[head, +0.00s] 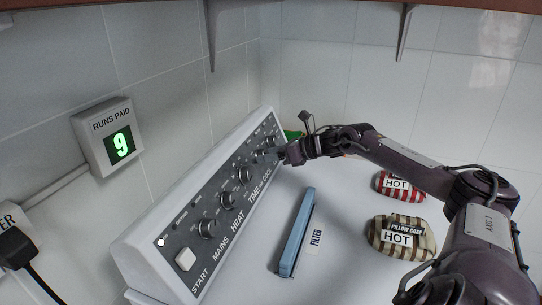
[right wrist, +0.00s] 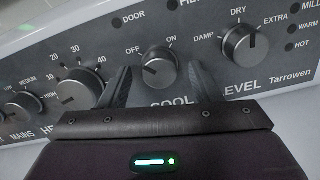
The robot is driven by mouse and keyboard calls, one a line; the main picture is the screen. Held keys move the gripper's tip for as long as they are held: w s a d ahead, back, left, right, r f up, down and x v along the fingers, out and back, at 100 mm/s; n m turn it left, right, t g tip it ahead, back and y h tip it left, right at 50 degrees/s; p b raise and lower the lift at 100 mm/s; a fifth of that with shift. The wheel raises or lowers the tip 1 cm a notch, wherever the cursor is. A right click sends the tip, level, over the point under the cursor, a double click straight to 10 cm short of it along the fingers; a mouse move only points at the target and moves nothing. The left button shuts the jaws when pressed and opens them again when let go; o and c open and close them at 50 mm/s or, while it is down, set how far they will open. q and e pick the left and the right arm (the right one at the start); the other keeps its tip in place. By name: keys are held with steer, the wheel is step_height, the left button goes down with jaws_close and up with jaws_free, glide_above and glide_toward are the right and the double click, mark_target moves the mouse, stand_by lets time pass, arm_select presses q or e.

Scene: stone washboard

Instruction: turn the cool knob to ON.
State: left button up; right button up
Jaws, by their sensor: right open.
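The cool knob (right wrist: 160,68) is a dark round knob with OFF printed to its upper left and ON to its upper right in the right wrist view. In the head view the cool knob (head: 259,157) is small, near the far end of the sloped control panel (head: 190,240). My right gripper (right wrist: 160,84) is open, with one finger on each side of the cool knob. I cannot tell whether the fingers touch it. The right gripper (head: 280,154) reaches the panel from the right in the head view.
The level knob (right wrist: 241,45) is close right of the right finger, and the time knob (right wrist: 76,88) is left of the left finger. A blue filter bar (head: 298,235) and two HOT bags, red-striped (head: 388,194) and brown-striped (head: 380,252), lie on the white surface. A RUNS PAID display (head: 120,145) reads 9.

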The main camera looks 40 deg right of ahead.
steer(key=c, duration=1)
steer(key=shift+m, duration=0.3)
steer(key=shift+a+r+m+h+p, duration=0.2)
steer(key=shift+m+p, duration=0.55)
steer(key=shift+m, duration=3.6)
steer(key=shift+d+f+m+h+p, duration=0.1)
steer(key=shift+m+h+p, duration=0.45)
steer(key=shift+m, duration=3.8)
steer(key=shift+g+y, duration=0.25)
steer(key=shift+g, duration=0.05)
